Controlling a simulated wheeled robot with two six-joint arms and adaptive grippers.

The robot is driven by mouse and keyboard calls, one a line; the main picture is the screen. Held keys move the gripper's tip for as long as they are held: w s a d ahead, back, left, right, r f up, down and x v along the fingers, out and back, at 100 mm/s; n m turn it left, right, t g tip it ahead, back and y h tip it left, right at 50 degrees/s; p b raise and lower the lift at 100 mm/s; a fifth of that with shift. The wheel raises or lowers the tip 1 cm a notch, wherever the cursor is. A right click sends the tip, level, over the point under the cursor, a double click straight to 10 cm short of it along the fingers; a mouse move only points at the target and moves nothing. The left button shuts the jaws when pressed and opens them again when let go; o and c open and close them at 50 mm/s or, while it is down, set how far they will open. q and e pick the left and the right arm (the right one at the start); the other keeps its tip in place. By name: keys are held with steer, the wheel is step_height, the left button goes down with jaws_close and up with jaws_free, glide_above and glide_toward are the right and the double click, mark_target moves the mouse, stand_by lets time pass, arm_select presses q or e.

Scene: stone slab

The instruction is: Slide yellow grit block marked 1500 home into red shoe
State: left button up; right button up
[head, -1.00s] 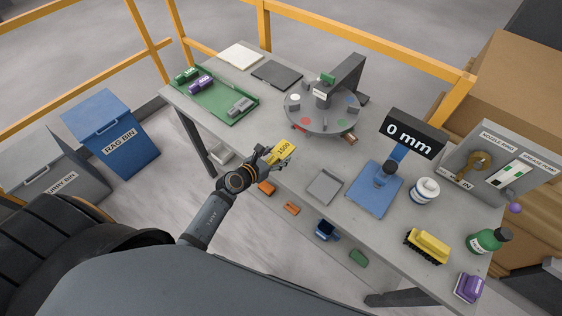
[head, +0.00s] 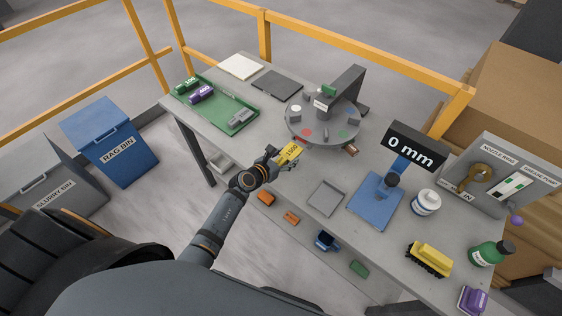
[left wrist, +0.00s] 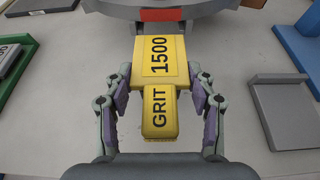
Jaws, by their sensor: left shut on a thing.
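The yellow grit block marked 1500 (head: 289,152) is in my left gripper (head: 284,160), above the slab's near side, just short of the round turntable. In the left wrist view the block (left wrist: 161,68) lies flat between the shut fingers (left wrist: 160,112), its lettering "GRIT 1500" facing the camera and its wide end pointing away. The red shoe (left wrist: 162,15) shows at the turntable's near rim, straight beyond the block's wide end, with a small gap in the picture. In the head view the shoe is mostly hidden. My right gripper is not in view.
A grey square tray (head: 326,198) and a blue gauge stand (head: 375,205) are right of my gripper.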

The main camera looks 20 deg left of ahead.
arm_select(q)
steer(key=shift+w+d+r, duration=0.1)
steer(key=shift+w+d, duration=0.1)
steer(key=shift+w, duration=0.1)
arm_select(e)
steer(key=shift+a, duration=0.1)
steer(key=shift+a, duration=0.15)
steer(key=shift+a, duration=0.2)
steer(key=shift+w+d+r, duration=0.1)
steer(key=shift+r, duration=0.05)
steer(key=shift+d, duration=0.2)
arm_select(q)
steer(key=shift+p, duration=0.3)
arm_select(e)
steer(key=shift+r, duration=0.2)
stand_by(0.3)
arm_select(q)
steer(key=shift+w+d, duration=0.2)
steer(key=shift+w, duration=0.35)
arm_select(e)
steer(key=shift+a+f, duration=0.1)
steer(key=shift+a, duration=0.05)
arm_select(q)
steer(key=shift+s+a, duration=0.15)
steer(key=shift+s, duration=0.15)
